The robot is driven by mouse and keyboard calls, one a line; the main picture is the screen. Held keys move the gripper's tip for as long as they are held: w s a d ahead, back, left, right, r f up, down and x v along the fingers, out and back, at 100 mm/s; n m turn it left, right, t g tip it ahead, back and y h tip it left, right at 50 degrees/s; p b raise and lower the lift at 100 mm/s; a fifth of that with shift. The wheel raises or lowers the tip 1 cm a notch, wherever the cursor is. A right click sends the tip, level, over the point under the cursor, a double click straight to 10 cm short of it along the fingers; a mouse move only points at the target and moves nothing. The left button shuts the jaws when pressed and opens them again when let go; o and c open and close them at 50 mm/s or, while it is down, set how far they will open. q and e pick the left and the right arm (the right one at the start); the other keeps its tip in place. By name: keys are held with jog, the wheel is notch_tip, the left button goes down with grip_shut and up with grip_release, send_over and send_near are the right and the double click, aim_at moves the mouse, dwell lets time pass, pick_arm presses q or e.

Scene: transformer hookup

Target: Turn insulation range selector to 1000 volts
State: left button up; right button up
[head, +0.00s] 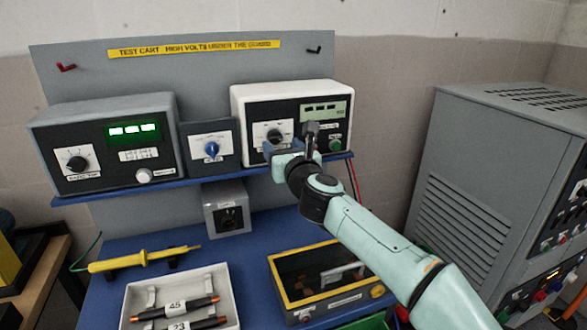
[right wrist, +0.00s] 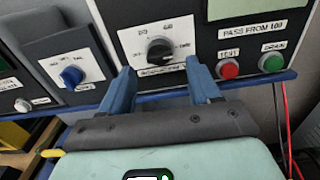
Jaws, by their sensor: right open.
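The insulation range selector is a black round knob (head: 274,135) on a white dial plate, on the black front of the white-cased tester (head: 240,97). In the right wrist view the knob (right wrist: 159,52) sits centred ahead of my fingers, with printed marks around it too small to read. My right gripper (head: 289,142) is open and empty in front of the plate. Its two blue fingers (right wrist: 160,78) stand to the left and right below the knob, apart from it as far as I can tell. My left gripper is not in view.
A red button (right wrist: 228,69) and a green button (right wrist: 272,62) sit right of the dial. A blue knob (head: 211,149) is on the small panel to the left. Below are a yellow probe (head: 140,260), a grey tray (head: 133,297) and a yellow-rimmed box (head: 284,257). A grey cabinet (head: 470,170) stands right.

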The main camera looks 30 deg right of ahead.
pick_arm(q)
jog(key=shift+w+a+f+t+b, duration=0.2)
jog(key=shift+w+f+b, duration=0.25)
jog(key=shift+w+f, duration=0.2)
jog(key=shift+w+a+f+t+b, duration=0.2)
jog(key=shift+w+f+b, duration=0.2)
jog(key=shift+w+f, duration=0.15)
pick_arm(e)
jog(key=v, duration=1)
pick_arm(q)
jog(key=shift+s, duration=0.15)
pick_arm(e)
jog(key=shift+d, duration=0.1)
